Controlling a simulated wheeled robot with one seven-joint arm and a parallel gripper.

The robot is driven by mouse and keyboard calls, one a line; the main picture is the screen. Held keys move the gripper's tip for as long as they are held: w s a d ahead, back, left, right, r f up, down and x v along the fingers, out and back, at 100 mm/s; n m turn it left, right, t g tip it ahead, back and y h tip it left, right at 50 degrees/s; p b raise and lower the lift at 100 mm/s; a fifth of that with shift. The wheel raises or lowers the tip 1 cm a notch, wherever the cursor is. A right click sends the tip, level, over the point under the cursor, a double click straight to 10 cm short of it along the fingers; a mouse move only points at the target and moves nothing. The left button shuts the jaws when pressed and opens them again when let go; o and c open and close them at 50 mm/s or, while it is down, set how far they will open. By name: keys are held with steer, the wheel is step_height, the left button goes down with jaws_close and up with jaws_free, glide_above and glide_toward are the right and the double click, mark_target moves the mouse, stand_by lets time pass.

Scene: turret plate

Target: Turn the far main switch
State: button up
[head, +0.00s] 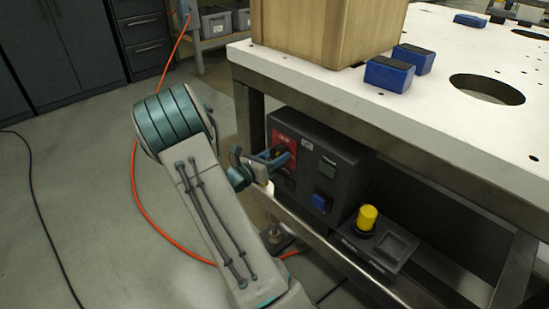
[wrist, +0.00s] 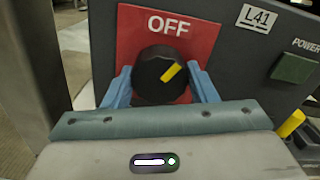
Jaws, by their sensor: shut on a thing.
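The main switch is a round black knob (wrist: 155,74) with a yellow pointer mark, on a red plate (wrist: 190,35) marked OFF. In the wrist view the yellow mark points to the upper right. The red plate also shows in the head view (head: 283,149), at the left end of the dark control box (head: 318,165) under the table. My gripper (wrist: 160,88) has its blue fingers on either side of the knob, shut on it. In the head view my gripper (head: 272,158) reaches the box from the left; the knob is hidden there.
The white table top (head: 440,110) with its front edge overhangs the box. A green button (head: 327,167), a blue button (head: 320,202) and a yellow knob (head: 367,216) sit to the right. A metal table leg (wrist: 35,75) stands close on the left.

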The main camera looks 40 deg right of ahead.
steer(key=m+b, duration=0.1)
steer(key=m, duration=0.1)
steer(key=m+b, duration=0.1)
steer(key=m, duration=0.1)
steer(key=m+b, duration=0.1)
steer(key=m, duration=0.1)
steer(key=shift+f+m, duration=0.25)
steer(key=shift+m, duration=0.05)
steer(key=m+b, duration=0.2)
steer(key=m, duration=0.1)
steer(key=shift+b, duration=0.35)
steer(key=shift+s+r+m+b, duration=0.1)
steer(key=shift+m+b, duration=0.8)
steer(key=shift+m, duration=0.4)
steer(key=o, duration=1)
steer(key=shift+a+r, duration=0.1)
steer(key=shift+a, duration=0.05)
steer(key=a+p, duration=0.1)
steer(key=a, duration=0.3)
steer(key=a+p, duration=0.1)
steer(key=a, duration=0.4)
steer(key=s+a+p, duration=0.1)
steer(key=a, duration=0.3)
steer(key=shift+a, duration=0.3)
